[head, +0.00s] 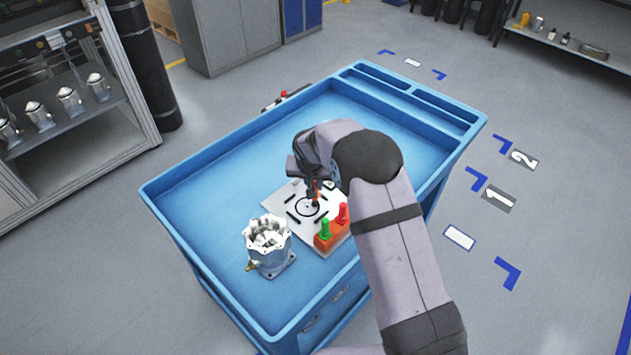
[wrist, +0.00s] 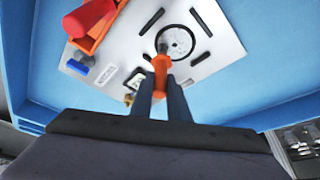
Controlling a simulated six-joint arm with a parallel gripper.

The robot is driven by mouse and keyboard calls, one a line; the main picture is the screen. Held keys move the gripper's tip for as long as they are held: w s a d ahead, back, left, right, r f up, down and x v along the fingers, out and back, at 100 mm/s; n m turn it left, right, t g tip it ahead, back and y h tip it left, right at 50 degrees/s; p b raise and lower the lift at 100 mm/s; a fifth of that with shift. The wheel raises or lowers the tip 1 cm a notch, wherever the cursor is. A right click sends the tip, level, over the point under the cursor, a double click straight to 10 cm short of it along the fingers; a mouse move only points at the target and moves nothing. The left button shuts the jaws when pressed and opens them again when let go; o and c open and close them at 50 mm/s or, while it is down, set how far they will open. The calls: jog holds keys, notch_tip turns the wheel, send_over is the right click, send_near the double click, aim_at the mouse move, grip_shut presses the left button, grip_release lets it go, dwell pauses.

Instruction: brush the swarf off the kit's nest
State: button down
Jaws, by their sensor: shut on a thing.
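The kit is a pale plate (head: 275,203) on the blue cart top, also in the wrist view (wrist: 118,42). Its nest (wrist: 178,41) is a round spot with a dark ring, flanked by dark slots; it shows in the head view too (head: 305,208). Small dark marks lie in the ring; I cannot tell which are swarf. My gripper (wrist: 160,98) is shut on the orange handle of a brush (wrist: 160,70). The brush tip is over the nest's near left edge; contact is unclear. In the head view my wrist partly hides the brush.
An orange holder (head: 325,243) with a green-handled and a red-handled tool stands on the plate's near right corner. A metal housing (head: 268,247) stands left of it. A blue part (wrist: 78,67) lies on the plate. The cart's left and far areas are clear; raised rims (head: 215,150) bound it.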

jog(key=shift+s+a+b, duration=1.45)
jog(key=shift+s+a, duration=0.5)
notch_tip(320, 180, up, 8)
jog(key=p, duration=0.4)
jog(key=shift+s+p, duration=0.15)
jog(key=shift+p, duration=0.15)
jog(key=shift+r, duration=0.1)
jog(key=w+d+f+m+p, duration=0.1)
jog(key=w+d+f+p, duration=0.15)
jog(key=d, duration=0.25)
jog(key=shift+n, duration=0.5)
jog(key=w, duration=0.1)
jog(key=w+a+r, duration=0.1)
jog(key=w, duration=0.1)
jog(key=w+r+b, duration=0.1)
jog(key=shift+w+a+r, duration=0.2)
jog(key=shift+a, duration=0.05)
jog(key=shift+f, duration=0.1)
